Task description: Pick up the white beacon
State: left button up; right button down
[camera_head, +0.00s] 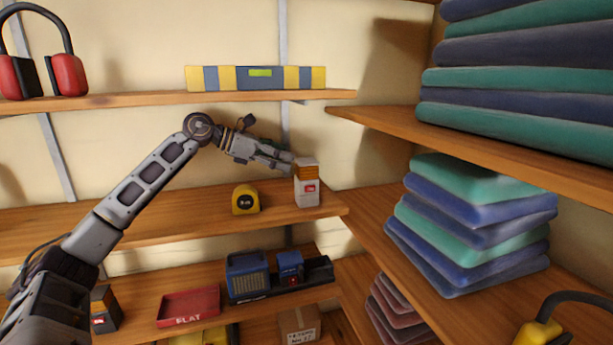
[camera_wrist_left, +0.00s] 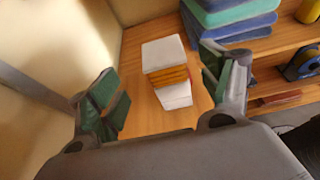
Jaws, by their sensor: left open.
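The white beacon (camera_head: 306,192), a white block with an orange ribbed band and a small red label, stands upright on the middle shelf near its right end. It also shows in the left wrist view (camera_wrist_left: 165,55), white on top with the orange band below. My left gripper (camera_head: 280,158) is at its upper left in the head view, fingertips close to its top. In the left wrist view my left gripper (camera_wrist_left: 163,92) is open, with green-padded fingers spread to either side of the beacon. I cannot tell whether either finger touches it. My right gripper is not in view.
A yellow tape measure (camera_head: 245,200) stands left of the beacon on the same shelf. A yellow and blue level (camera_head: 256,78) lies on the shelf above. Folded cloth stacks (camera_head: 470,220) fill the right shelves. A red tray (camera_head: 188,306) and a blue radio (camera_head: 247,276) are below.

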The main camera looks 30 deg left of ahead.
aim_at(301, 161)
pick_arm(q)
jog(key=shift+w+d+f, duration=0.1)
jog(key=shift+w+d, duration=0.2)
jog(key=shift+w, duration=0.1)
jog(key=shift+f, duration=0.1)
jog(key=shift+d, duration=0.1)
jog(key=shift+d+r+p+x, duration=0.1)
jog(key=shift+p+x, duration=0.55)
jog(key=shift+x, duration=0.05)
jog(key=shift+d+r+p+x, duration=0.15)
jog(key=shift+p+x, duration=0.5)
jog(key=shift+x, duration=0.1)
jog(key=shift+p+x, duration=0.45)
jog(key=shift+x, duration=0.6)
jog(key=shift+a+f, duration=0.1)
jog(key=shift+f, duration=0.05)
jog(key=shift+c, duration=0.3)
grip_shut()
